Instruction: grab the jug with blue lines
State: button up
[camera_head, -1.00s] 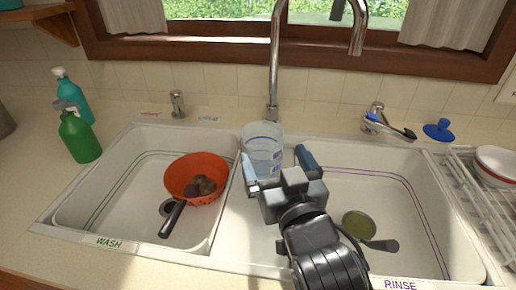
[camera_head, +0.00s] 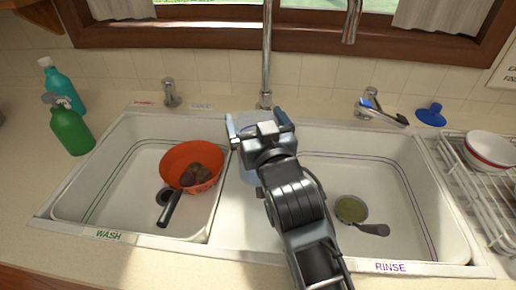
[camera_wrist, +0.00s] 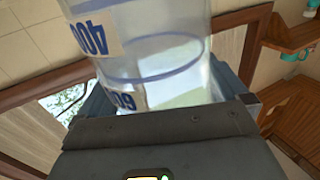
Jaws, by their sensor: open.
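The clear jug with blue lines and numbers fills the middle of the wrist view (camera_wrist: 165,45), between my two open fingers. In the head view the jug (camera_head: 247,172) is mostly hidden behind my gripper (camera_head: 256,122), with only part of its side showing near the sink divider. My gripper reaches over the jug from the front, its fingers spread to either side. I cannot tell whether either finger touches it.
A small green-bottomed pan (camera_head: 351,208) lies in the right basin. The tall faucet (camera_head: 267,60) rises just behind the jug. A dish rack (camera_head: 470,185) stands at the right.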

jog(key=c, duration=1.5)
